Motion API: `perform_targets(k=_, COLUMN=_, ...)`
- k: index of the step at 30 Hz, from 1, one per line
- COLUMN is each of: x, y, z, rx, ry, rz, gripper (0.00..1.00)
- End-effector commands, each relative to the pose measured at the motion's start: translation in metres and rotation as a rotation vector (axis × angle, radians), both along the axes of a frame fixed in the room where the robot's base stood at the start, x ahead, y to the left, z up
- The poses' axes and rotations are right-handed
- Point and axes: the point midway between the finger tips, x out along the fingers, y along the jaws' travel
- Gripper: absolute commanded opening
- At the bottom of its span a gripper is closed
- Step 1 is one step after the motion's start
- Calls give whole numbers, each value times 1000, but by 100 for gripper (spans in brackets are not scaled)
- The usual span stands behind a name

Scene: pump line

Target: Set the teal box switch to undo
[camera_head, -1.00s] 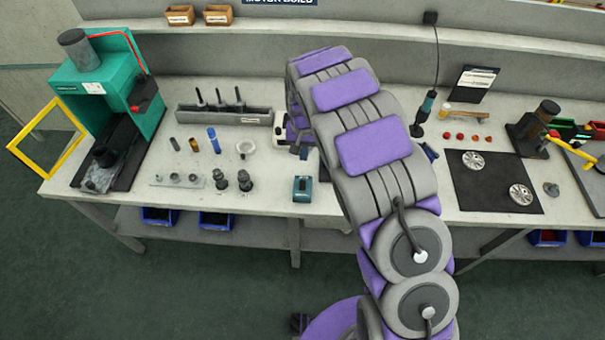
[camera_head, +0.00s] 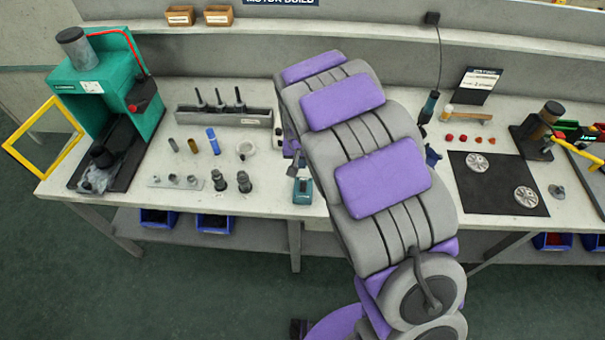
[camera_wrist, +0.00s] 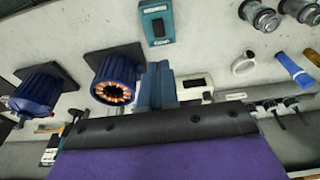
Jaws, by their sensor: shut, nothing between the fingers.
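The teal box (camera_head: 302,192) with a dark top sits on the bench near its front edge, right of two dark fittings. In the wrist view the teal box (camera_wrist: 157,23) lies just beyond my fingertips, with a black switch panel on its face; the switch setting is too small to read. My gripper (camera_wrist: 159,68) is shut and empty, its blue-grey fingers side by side and pointing at the box with a small gap in the picture. In the head view my gripper (camera_head: 297,166) shows just behind and above the box, partly hidden by my arm; contact cannot be told.
Two blue motor housings (camera_wrist: 116,76) stand beside my fingers in the wrist view. A white ring (camera_head: 245,149), a blue cylinder (camera_head: 213,141) and dark fittings (camera_head: 244,182) stand left of the box. A green press (camera_head: 108,95) is at far left.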

Motion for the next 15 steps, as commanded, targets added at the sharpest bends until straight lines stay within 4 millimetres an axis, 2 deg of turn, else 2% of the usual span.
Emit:
perform_targets(k=8, x=4, y=0, z=-29, rx=-1, ry=3, rz=0, gripper=0)
perform_targets(k=15, x=12, y=-1, z=-73, rx=-2, ry=7, rz=0, gripper=0)
